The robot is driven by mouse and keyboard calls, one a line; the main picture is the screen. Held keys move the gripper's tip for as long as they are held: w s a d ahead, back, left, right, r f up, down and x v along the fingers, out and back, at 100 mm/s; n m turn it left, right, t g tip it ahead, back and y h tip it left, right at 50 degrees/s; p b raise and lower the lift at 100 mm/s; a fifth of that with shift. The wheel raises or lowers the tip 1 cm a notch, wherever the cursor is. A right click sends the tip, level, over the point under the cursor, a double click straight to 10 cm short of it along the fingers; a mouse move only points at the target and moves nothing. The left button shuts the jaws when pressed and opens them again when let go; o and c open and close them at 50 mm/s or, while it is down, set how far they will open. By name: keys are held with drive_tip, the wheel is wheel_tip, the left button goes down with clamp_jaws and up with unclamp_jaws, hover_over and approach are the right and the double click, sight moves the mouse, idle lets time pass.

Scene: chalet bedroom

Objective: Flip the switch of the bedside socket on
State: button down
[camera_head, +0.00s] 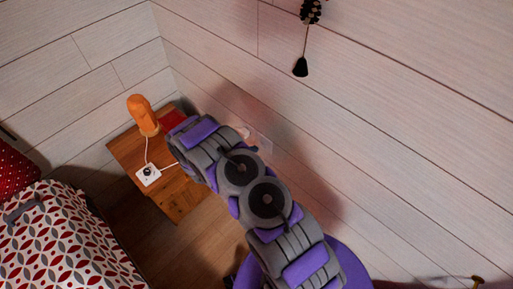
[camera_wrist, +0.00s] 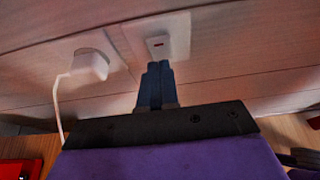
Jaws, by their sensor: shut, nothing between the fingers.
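In the wrist view, the bedside socket's white plate (camera_wrist: 180,33) is on the pale plank wall. Its small switch (camera_wrist: 158,45) is a white rocker with a red mark. My gripper (camera_wrist: 158,66) is shut and empty, with its fingertips just below the switch in the picture. I cannot tell whether they touch the plate. A white plug (camera_wrist: 92,64) with a cable sits to the left of the switch. In the head view, the socket plate (camera_head: 265,141) shows faintly beside my arm, which hides my gripper there.
A wooden nightstand (camera_head: 182,198) stands in the corner with an orange lamp (camera_head: 143,115), a white corded device (camera_head: 148,174) and a red item (camera_head: 174,121). A patterned bed (camera_head: 55,245) is at the lower left. A dark tasselled ornament (camera_head: 301,67) hangs on the wall.

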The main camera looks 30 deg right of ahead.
sight(262, 143)
drive_tip(key=shift+w+d+r, duration=0.15)
drive_tip(key=shift+w+d, duration=0.1)
drive_tip(key=shift+d, duration=0.4)
drive_tip(key=shift+w+d+r, duration=0.15)
drive_tip(key=shift+w+d, duration=0.05)
drive_tip(key=shift+d, duration=0.45)
drive_tip(key=shift+d+r, duration=0.25)
drive_tip(key=shift+w+y, duration=0.1)
drive_tip(key=shift+y, duration=0.4)
drive_tip(key=shift+f, duration=0.15)
drive_tip(key=shift+r+p, duration=0.35)
drive_tip(key=shift+r, duration=0.5)
